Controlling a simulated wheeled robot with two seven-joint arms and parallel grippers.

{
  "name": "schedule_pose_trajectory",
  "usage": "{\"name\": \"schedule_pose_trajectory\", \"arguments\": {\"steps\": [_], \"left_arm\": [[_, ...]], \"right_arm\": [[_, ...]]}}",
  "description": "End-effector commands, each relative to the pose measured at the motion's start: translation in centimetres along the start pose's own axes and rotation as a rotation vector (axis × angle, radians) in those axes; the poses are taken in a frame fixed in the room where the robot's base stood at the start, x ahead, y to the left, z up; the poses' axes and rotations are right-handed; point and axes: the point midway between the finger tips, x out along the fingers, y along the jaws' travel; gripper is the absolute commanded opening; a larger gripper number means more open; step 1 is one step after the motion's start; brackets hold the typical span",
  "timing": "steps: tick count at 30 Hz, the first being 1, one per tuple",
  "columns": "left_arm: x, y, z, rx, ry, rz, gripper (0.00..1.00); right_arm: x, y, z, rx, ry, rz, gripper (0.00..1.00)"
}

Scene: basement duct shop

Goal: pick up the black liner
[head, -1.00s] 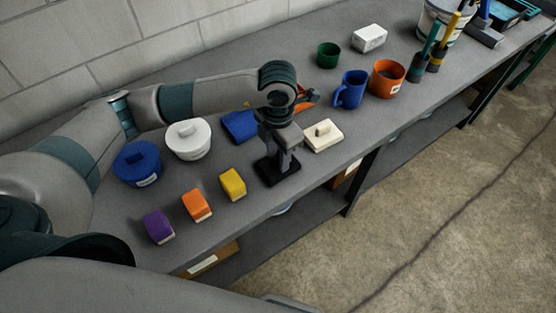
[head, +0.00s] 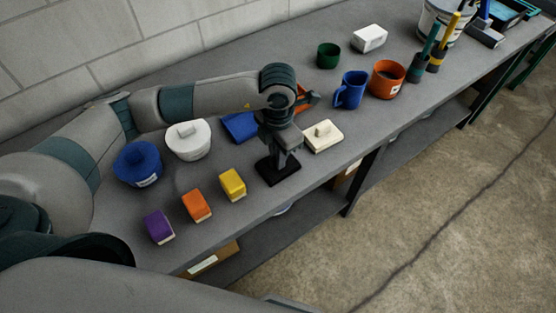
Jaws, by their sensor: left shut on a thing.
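The black liner (head: 279,174) is a flat, dark, square piece near the front edge of the grey workbench. My left gripper (head: 282,157) points down over it from above and is shut on it. The fingers hide the middle of the black liner, so the part they hold does not show. I cannot tell whether the liner touches the bench or hangs just above it. My right gripper is not in view.
A cream lidded piece (head: 323,136) lies close on the right, a blue piece (head: 239,127) behind on the left. Yellow (head: 232,185), orange (head: 196,206) and purple (head: 158,227) blocks line the front left. A blue mug (head: 350,90) and orange pot (head: 387,79) stand right.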

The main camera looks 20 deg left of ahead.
Motion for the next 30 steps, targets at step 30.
{"name": "schedule_pose_trajectory", "arguments": {"steps": [30], "left_arm": [[-9.9, -4.7, 9.0, 0.001, -0.002, 0.001, 0.0]], "right_arm": [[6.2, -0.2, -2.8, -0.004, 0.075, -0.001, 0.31]]}}
